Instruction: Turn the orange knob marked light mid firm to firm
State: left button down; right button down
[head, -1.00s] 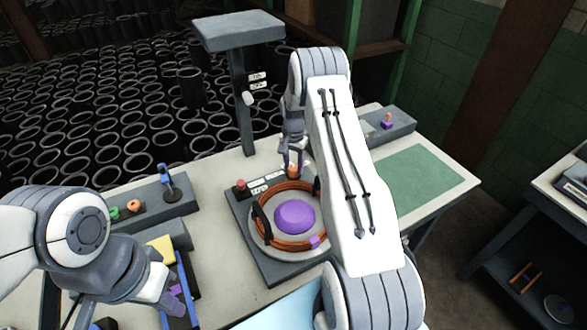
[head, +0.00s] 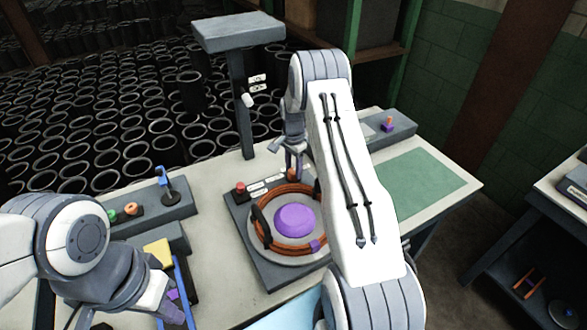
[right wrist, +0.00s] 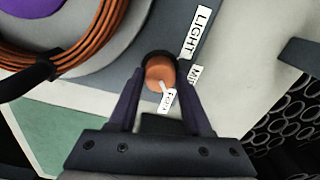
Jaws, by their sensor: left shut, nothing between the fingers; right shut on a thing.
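The orange knob (right wrist: 160,72) sits on the grey base of the turntable unit, between the fingers of my right gripper (right wrist: 160,92). The fingers are shut on it. A LIGHT label (right wrist: 202,32), a partly hidden middle label (right wrist: 194,75) and a FIRM label (right wrist: 167,101) lie around the knob. A small pale mark on the knob's edge points towards FIRM. In the head view the knob (head: 292,174) shows below my right gripper (head: 294,158). My left gripper (head: 174,312) is shut and empty, low at the left, beside a blue-edged tray.
The turntable (head: 326,226) carries an orange cable coil (head: 262,232) and a purple dome (head: 294,219). A red button (head: 240,187) stands beside the labels. A post with a grey top (head: 238,32) rises behind. A green mat (head: 418,182) lies clear at right.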

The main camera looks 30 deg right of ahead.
aim_at(294, 171)
jog(key=shift+c, duration=1.7)
grip_release()
notch_tip(294, 171, up, 11)
jog(key=b, duration=0.2)
jog(key=shift+f, duration=0.2)
